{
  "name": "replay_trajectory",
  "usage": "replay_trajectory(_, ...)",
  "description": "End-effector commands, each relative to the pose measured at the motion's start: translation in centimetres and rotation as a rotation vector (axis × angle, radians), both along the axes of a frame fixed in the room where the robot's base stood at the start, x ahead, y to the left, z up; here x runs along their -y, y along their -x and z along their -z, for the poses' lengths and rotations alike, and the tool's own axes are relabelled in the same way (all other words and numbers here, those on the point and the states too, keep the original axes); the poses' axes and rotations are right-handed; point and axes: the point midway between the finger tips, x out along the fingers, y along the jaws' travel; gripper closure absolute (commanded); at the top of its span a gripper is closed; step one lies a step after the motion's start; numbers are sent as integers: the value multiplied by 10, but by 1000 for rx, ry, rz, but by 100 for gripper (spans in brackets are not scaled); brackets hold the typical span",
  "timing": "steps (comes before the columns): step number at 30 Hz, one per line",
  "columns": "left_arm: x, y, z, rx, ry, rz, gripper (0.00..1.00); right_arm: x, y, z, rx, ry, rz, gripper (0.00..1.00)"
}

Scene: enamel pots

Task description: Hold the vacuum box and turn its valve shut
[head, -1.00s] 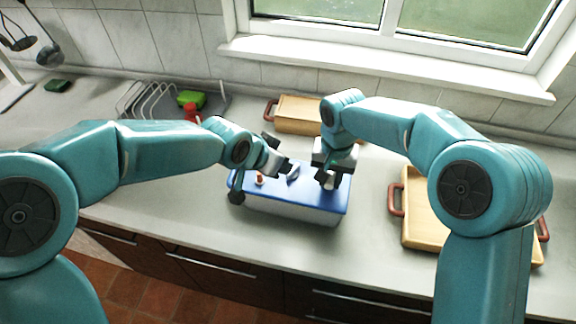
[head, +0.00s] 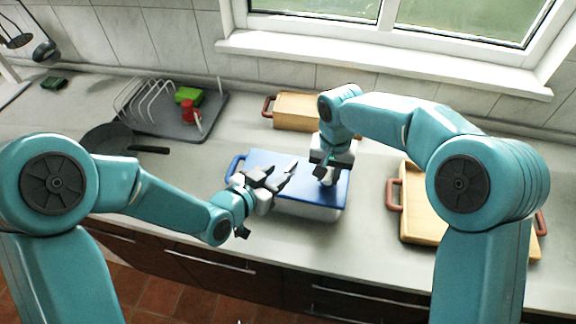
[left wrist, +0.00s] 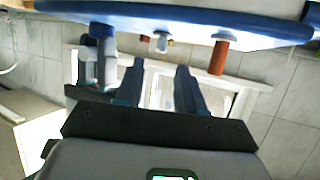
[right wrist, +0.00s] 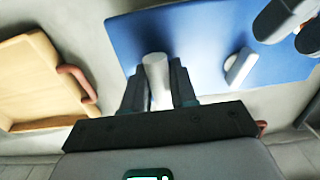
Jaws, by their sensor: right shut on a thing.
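The vacuum box (head: 310,211) is pale with a blue lid (head: 262,157) and stands on the counter; the lid also fills much of the right wrist view (right wrist: 200,35). My right gripper (head: 326,176) is shut on a pale upright post (right wrist: 156,75) on the lid. A pale lever-like piece (right wrist: 240,67) lies on the lid beside it; I cannot tell if it is the valve. My left gripper (head: 282,177) is open and empty at the lid's near left. In the left wrist view a reddish-brown post (left wrist: 219,55) stands on the lid, to the right of the fingers.
A wooden tray (head: 420,225) with red handles stands at the right, a wooden box (head: 297,112) behind. A dish rack (head: 150,105) and a dark pan (head: 105,138) are at the back left. Counter left of the box is clear.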

Motion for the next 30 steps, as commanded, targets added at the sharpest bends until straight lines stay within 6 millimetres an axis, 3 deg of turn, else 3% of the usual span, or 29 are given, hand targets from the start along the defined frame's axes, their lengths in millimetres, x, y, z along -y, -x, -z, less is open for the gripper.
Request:
replay_trajectory(9, 27, -41, 21, -2, -1, 1, 62, 0, 0, 0, 1, 0, 1, 100)
replay_trajectory(20, 31, -47, 23, -2, -1, 0, 62, 0, 0, 0, 1, -1, 1, 100)
replay_trajectory(21, 31, -46, 23, -2, -1, 0, 68, 0, 0, 0, 1, -1, 1, 100)
replay_trajectory(24, 31, -46, 23, -2, -1, 0, 100, 0, 0, 0, 1, -1, 1, 100)
replay_trajectory(30, 31, -46, 23, -2, 1, -6, 100, 0, 0, 0, 1, -1, 1, 100)
